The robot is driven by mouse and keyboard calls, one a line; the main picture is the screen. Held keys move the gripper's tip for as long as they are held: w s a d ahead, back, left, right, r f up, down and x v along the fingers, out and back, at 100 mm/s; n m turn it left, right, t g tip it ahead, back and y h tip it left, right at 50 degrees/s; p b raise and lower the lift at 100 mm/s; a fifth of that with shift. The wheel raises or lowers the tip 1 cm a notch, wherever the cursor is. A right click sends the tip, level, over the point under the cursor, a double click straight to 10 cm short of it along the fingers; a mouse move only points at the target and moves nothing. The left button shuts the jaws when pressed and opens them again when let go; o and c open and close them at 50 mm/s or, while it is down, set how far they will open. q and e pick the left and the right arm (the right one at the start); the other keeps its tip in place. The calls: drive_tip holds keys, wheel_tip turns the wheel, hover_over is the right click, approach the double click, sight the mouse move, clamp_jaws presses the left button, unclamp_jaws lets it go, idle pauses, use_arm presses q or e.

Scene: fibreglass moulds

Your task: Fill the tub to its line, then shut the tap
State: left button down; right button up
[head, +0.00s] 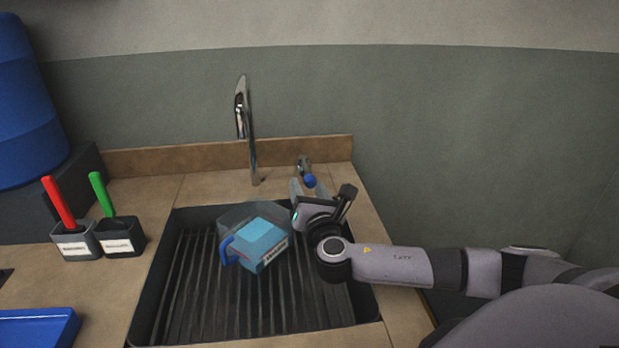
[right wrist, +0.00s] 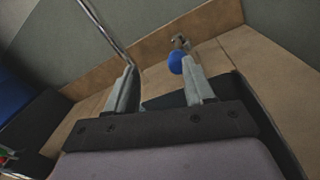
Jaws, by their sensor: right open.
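The tub (head: 264,244) stands in the sink, with clear walls, a blue lower part, a blue handle on its left and a white label. I cannot make out its fill line or water level. The chrome tap (head: 243,115) rises behind the sink, and I see no stream from its spout. A blue tap knob (head: 310,181) sits on a small metal fitting to the right. My right gripper (head: 306,187) is open at the knob. In the right wrist view the knob (right wrist: 175,63) shows between the fingertips (right wrist: 163,72), closer to the right finger. My left gripper is out of view.
The dark ribbed sink (head: 190,290) is set into a tan counter. Two grey holders (head: 77,242) with a red and a green handled tool stand left of it. A blue tray (head: 38,328) lies front left, and a blue drum (head: 25,100) stands behind.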

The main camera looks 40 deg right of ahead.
sight(312, 184)
drive_tip(key=shift+s+d+f+m+g+h, duration=0.2)
drive_tip(key=shift+d+f+m+g+h, duration=0.4)
drive_tip(key=shift+d+f+m, duration=0.1)
drive_tip(key=shift+x, duration=3.45)
clamp_jaws()
